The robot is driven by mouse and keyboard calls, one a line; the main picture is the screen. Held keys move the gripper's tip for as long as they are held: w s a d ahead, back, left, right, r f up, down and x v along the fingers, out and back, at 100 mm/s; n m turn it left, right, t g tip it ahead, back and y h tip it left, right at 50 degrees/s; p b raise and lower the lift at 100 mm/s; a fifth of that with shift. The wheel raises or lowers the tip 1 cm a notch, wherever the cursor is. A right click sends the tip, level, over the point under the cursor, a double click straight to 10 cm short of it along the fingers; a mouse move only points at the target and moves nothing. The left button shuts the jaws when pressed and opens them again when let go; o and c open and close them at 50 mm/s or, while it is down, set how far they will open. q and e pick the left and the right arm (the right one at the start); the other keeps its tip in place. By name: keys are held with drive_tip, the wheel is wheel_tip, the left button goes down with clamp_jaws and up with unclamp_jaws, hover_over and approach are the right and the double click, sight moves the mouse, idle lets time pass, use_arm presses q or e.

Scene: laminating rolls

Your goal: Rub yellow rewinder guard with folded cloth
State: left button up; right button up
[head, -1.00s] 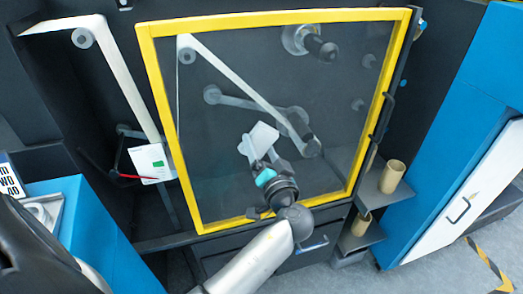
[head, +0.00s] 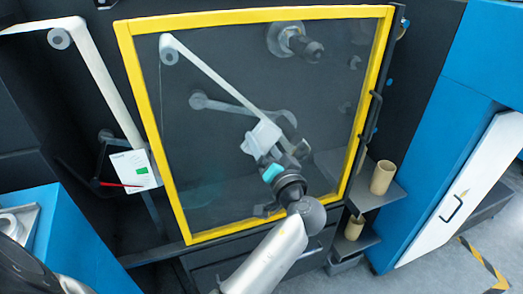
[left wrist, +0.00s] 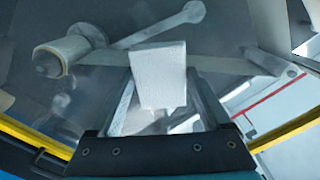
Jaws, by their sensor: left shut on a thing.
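The yellow rewinder guard (head: 376,82) is a large clear panel in a yellow frame, closed over dark machine rollers. My left gripper (head: 273,150) is shut on a white folded cloth (head: 260,137) in front of the lower middle of the pane. In the left wrist view the cloth (left wrist: 158,75) stands out between the fingers, facing the pane, with a pale reflection beside it. Whether the cloth touches the pane I cannot tell. The guard's yellow lower edge also shows in the left wrist view (left wrist: 30,137). My right gripper is not in view.
A black handle (head: 372,115) sits on the guard's right side. Cardboard cores (head: 382,177) stand on dark shelves to the lower right. A white card with a green patch (head: 134,170) hangs left of the guard. A blue cabinet with a white door (head: 470,185) stands at right.

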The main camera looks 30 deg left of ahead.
sight(245, 148)
use_arm(q)
drive_tip(key=shift+s+a+r+p, duration=0.1)
drive_tip(key=shift+s+a+p, duration=0.45)
drive_tip(key=shift+s+a, duration=1)
drive_tip(key=shift+d, duration=0.1)
drive_tip(key=shift+s+d, duration=0.45)
drive_tip(key=shift+d, duration=0.05)
drive_tip(key=shift+b+v, duration=0.45)
drive_tip(key=shift+v, duration=1.85)
drive_tip(key=shift+w, duration=0.1)
drive_tip(key=shift+d, duration=0.1)
drive_tip(key=shift+b+v, duration=0.4)
drive_tip(key=shift+v, duration=1)
